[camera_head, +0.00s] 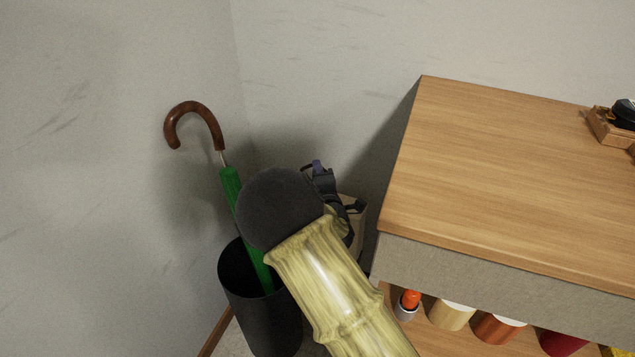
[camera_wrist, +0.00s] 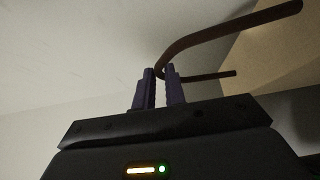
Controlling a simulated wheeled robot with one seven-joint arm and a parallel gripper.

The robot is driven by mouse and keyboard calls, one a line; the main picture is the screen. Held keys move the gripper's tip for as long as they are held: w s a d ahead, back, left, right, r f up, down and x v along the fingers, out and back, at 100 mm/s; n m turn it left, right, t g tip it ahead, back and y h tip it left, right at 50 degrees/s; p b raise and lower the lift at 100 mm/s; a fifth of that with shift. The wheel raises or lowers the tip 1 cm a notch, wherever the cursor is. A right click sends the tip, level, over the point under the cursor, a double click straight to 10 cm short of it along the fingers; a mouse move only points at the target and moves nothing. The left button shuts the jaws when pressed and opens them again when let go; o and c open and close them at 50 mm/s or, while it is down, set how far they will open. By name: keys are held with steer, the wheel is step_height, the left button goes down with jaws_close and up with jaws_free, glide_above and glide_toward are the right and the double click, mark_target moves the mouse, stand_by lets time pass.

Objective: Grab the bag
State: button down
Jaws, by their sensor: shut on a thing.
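The bag (camera_head: 359,222) is beige with dark handles. In the head view it stands mostly hidden behind my dark wrist and arm, in the gap left of the shelf unit. My gripper (camera_head: 316,165) has purple fingers at the top of the bag. In the wrist view my gripper (camera_wrist: 160,76) is shut on a brown bag handle (camera_wrist: 215,34), whose loop meets the fingertips. The handle runs right toward a tan surface, which seems to be the bag's side. Most of the bag's body is hidden.
A green umbrella (camera_head: 229,184) with a curved brown handle stands in a black bin (camera_head: 240,278) left of my arm. A wooden-topped shelf unit (camera_head: 500,180) stands close on the right, with several jars below and a small tray (camera_head: 606,126) on top. Walls close in behind and left.

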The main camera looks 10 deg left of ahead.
step_height(320, 180, up, 3)
steer(key=shift+f, duration=0.1)
steer(key=shift+p, duration=0.35)
